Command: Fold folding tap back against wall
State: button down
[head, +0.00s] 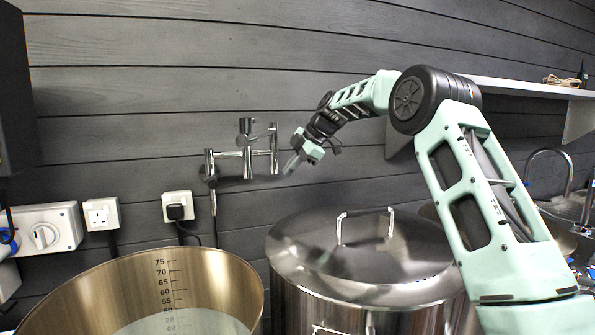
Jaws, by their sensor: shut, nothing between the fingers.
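The chrome folding tap (247,154) is on the grey plank wall, above the gap between the two big pots. Its jointed arm runs from a vertical pipe at the left to a vertical end piece (274,150) at the right, with a knob standing up in the middle. How far the arm stands out from the wall is hard to tell. My gripper (291,165) is just right of the end piece, pointing down and left. Its fingers are together with nothing seen between them. I cannot tell whether it touches the tap.
An open brass-coloured pot (140,285) with scale marks holds liquid at the lower left. A lidded steel pot (362,255) stands below my gripper. Sockets (177,206) line the wall at left. A white shelf (525,88) and a sink tap (550,160) are at right.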

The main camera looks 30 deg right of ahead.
jog(key=b+v, duration=0.1)
jog(key=v, duration=0.8)
jog(key=shift+r, duration=0.35)
jog(key=shift+d, duration=0.2)
